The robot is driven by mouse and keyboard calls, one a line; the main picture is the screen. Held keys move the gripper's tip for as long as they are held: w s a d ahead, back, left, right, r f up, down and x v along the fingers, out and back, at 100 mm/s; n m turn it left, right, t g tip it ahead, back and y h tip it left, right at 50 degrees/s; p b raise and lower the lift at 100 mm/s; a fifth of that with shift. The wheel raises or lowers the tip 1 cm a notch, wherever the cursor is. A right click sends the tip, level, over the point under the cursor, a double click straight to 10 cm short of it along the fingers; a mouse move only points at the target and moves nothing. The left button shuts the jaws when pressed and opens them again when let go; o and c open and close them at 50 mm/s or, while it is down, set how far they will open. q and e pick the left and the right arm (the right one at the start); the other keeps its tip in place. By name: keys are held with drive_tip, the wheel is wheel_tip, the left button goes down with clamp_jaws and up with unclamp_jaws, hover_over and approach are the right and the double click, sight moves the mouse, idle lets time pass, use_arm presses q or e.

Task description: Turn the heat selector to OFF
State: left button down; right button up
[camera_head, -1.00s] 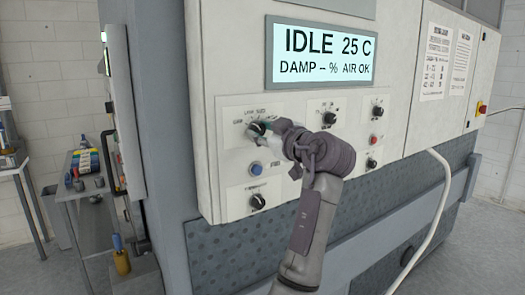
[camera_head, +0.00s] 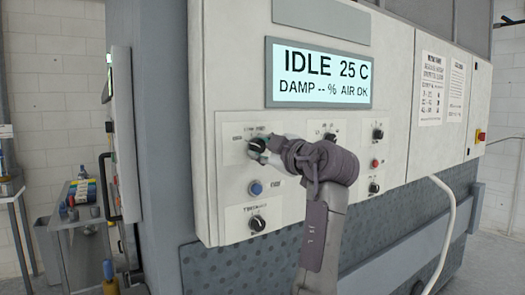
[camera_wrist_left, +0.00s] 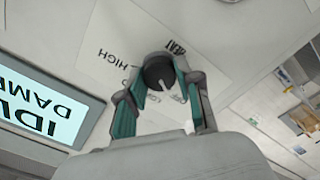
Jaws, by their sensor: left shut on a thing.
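The selector knob (camera_head: 255,146) is a round black dial at the upper left of the white control panel, below the display. It also shows in the left wrist view (camera_wrist_left: 158,69), with a pale pointer line and the word HIGH printed beside it. Other labels around it are partly hidden or too small to read. My left gripper (camera_head: 260,147) is shut on this knob. In the left wrist view its teal-lined fingers (camera_wrist_left: 163,78) sit on either side of the dial. My right gripper is not in view.
The display (camera_head: 318,80) reads IDLE 25 C, AIR OK. A blue button (camera_head: 256,188) and another black knob (camera_head: 257,224) sit below the gripped knob. More controls, including a red button (camera_head: 376,163), are right of my wrist. A white hose (camera_head: 447,225) hangs at right.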

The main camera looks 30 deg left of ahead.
use_arm(q)
drive_tip(key=c, duration=0.8)
unclamp_jaws()
drive_tip(key=shift+o, duration=0.2)
drive_tip(key=v, duration=1.2)
drive_tip(key=shift+r, duration=0.1)
